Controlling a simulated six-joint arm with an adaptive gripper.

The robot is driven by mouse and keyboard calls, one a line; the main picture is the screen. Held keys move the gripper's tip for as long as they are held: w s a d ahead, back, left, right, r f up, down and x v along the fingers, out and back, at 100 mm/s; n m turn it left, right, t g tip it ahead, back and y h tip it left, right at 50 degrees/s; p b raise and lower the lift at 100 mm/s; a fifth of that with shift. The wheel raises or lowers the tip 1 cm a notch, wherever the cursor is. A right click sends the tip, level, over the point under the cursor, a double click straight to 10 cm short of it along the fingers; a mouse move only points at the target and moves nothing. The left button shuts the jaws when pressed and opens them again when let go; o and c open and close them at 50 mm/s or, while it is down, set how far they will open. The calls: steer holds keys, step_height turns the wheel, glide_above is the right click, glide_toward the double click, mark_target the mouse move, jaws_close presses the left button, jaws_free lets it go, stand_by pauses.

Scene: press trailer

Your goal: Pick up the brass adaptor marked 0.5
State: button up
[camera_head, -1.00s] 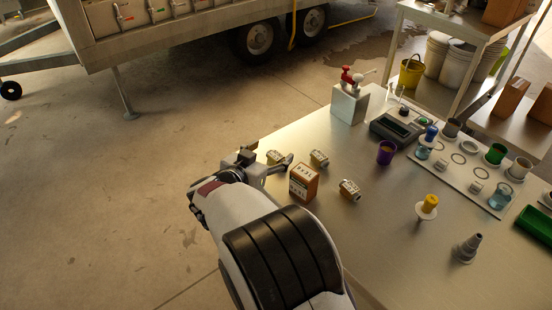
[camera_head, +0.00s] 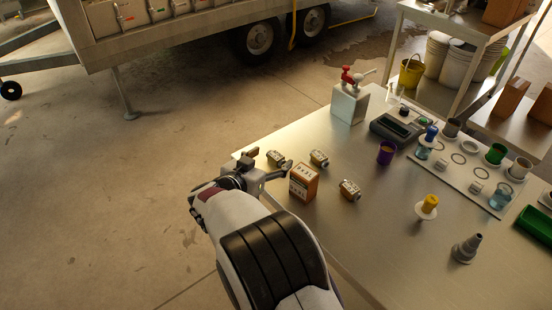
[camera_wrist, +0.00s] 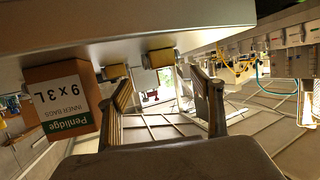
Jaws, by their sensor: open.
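Three brass adaptors with pale labels lie on the metal table: one at the left (camera_head: 276,157), one in the middle (camera_head: 319,158) and one at the right (camera_head: 350,189). Their markings are too small to read, so I cannot tell which is 0.5. My gripper (camera_head: 269,160) is open and empty at the table's left edge, its fingers near the left adaptor. In the wrist view, its fingers (camera_wrist: 165,82) stand apart. Two brass-coloured pieces, one nearer the box (camera_wrist: 115,72) and one between the fingers (camera_wrist: 160,58), show beyond them, their markings unreadable.
An orange and white box (camera_head: 303,182) stands close right of my gripper. A purple cup (camera_head: 386,152), a yellow-topped item (camera_head: 428,205) and a grey stepped fitting (camera_head: 466,248) stand further right. A white block (camera_head: 349,103) with a red-handled tap is at the back.

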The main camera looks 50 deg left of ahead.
mark_target(275, 157)
steer(key=shift+w+f, duration=0.1)
stand_by(0.3)
steer(key=shift+w+a+f, duration=0.75)
steer(key=shift+w+f, duration=0.3)
steer(key=shift+x, duration=1.05)
steer(key=shift+r, duration=0.1)
steer(key=c, duration=1.3)
